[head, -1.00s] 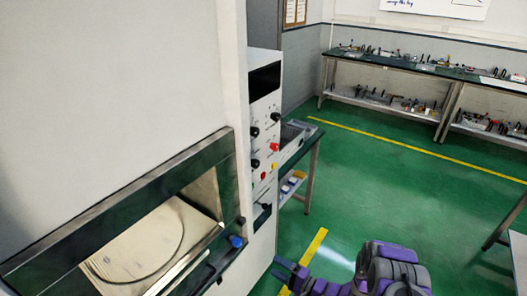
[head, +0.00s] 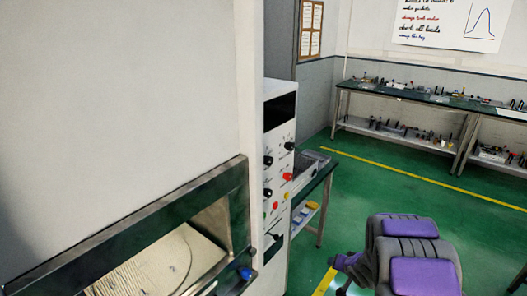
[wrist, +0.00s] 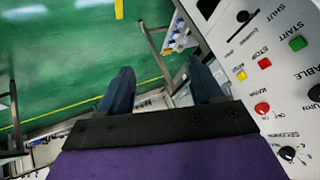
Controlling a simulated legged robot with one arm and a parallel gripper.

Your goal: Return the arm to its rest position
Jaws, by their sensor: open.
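My arm (head: 415,262), purple and dark grey, is folded at the lower right of the head view. In the wrist view, my gripper (wrist: 163,88) has two dark fingers spread apart with nothing between them. Its fingers point past the control panel (wrist: 270,75) toward the green floor and a bench. In the head view the gripper end points left and is partly hidden by my arm. The gripper is apart from the control panel (head: 280,175) of the white machine.
The machine's chamber (head: 165,262) is at the lower left, with a round plate inside and a blue knob (head: 245,273) at its edge. A small bench (head: 320,180) stands behind the panel. Long benches (head: 425,100) line the back wall. Green floor (head: 385,185) lies open between.

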